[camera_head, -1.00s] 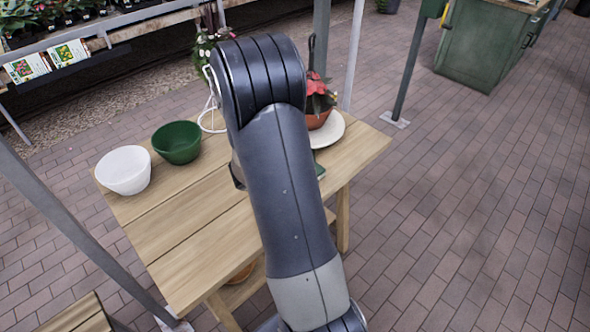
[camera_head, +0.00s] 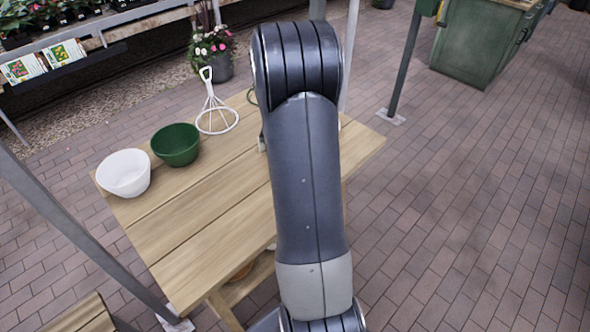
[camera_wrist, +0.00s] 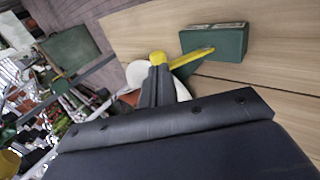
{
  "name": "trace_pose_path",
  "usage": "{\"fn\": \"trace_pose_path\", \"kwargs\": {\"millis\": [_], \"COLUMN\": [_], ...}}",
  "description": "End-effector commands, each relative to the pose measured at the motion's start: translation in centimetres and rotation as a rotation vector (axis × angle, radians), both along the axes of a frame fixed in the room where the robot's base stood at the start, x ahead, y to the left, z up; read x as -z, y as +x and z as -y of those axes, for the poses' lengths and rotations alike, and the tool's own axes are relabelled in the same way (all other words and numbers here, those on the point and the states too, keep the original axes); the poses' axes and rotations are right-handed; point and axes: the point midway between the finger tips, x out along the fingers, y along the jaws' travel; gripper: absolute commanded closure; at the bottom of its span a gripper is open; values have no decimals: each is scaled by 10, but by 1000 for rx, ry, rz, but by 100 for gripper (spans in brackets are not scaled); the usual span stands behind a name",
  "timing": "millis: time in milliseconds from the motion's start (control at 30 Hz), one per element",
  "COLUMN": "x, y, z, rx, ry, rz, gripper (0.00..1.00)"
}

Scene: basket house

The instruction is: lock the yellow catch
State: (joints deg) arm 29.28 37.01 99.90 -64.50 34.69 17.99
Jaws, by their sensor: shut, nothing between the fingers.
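In the wrist view, a small dark green box (camera_wrist: 222,42) sits on the wooden table. A yellow catch (camera_wrist: 194,58) sticks out from its side as a flat bar, pointing toward my fingers. My gripper (camera_wrist: 156,78) is shut and empty, with its dark fingers side by side. Their tips lie at a yellow rounded piece (camera_wrist: 157,58) near the bar's free end; I cannot tell whether they touch it. In the head view my arm hides the gripper, the box and the catch.
On the table (camera_head: 190,225) stand a white bowl (camera_head: 124,174), a green bowl (camera_head: 176,145) and a white wire stand (camera_head: 214,112). A white plate (camera_wrist: 180,88) is close beyond my fingers in the wrist view. The table's front left is clear.

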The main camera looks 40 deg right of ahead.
Motion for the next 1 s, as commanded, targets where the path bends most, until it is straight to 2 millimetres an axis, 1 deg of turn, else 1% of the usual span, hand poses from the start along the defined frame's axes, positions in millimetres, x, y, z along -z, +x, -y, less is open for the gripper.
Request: {"fn": "trace_pose_path", "kwargs": {"millis": [333, 667, 767, 867, 1000], "x": [-15, -16, -20, -31, -58], "y": [0, 0, 1, 2, 6], "z": [0, 0, -1, -3, -10], "rx": [1, 0, -1, -1, -3], "ry": [-1, 0, -1, -1, -2], "rz": [1, 0, 1, 2, 3], "gripper": [100, 100, 100, 100, 100]}}
